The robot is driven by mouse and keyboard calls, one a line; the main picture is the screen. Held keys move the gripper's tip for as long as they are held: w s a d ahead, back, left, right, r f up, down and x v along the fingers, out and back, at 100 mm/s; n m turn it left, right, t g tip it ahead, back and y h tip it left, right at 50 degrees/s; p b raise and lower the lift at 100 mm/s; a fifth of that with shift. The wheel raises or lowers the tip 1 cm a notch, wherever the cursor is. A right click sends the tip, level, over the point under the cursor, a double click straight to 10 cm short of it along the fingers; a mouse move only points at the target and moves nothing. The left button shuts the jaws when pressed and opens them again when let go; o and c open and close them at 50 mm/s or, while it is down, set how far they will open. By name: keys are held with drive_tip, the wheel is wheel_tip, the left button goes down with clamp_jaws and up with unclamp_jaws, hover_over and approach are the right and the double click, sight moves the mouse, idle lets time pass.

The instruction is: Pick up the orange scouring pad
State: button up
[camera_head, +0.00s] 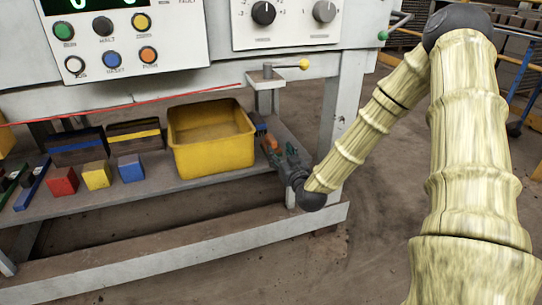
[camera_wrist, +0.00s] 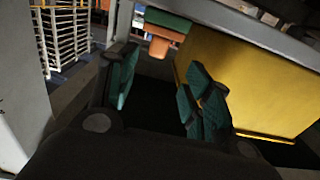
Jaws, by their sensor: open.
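A small orange item (camera_head: 270,144), which looks like the scouring pad, is on the lower shelf just right of the yellow bin in the head view. In the wrist view an orange piece (camera_wrist: 160,46) with a green layer (camera_wrist: 168,24) is ahead of the fingers, near the top. My gripper (camera_head: 283,156) is close beside it in the head view, partly covering it. In the wrist view my gripper (camera_wrist: 162,92) has its teal-padded fingers spread apart, with nothing between them. The pad looks apart from the fingers.
The yellow bin (camera_head: 211,164) stands close left of my gripper, and its wall (camera_wrist: 262,85) fills the wrist view's right side. A bench leg (camera_head: 343,110) is near my forearm. Red (camera_head: 62,182), yellow (camera_head: 97,175) and blue (camera_head: 131,168) blocks sit farther left on the shelf.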

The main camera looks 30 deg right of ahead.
sight(274, 143)
drive_tip(key=b+x, duration=0.2)
drive_tip(key=x, duration=0.3)
drive_tip(key=shift+w+d, duration=0.25)
drive_tip(key=shift+w, duration=0.05)
drive_tip(key=shift+w+d+f+b, duration=0.2)
drive_tip(key=shift+w+b, duration=0.25)
drive_tip(key=shift+b, duration=0.2)
drive_tip(key=b+x, duration=0.2)
drive_tip(key=x, duration=0.1)
drive_tip(key=shift+w+d+f, duration=0.1)
drive_tip(key=shift+w+f, duration=0.1)
drive_tip(key=shift+w+d+r+b, duration=0.1)
drive_tip(key=shift+w+r+b, duration=0.05)
drive_tip(key=shift+w+b, duration=0.25)
drive_tip(key=shift+c, duration=0.4)
clamp_jaws()
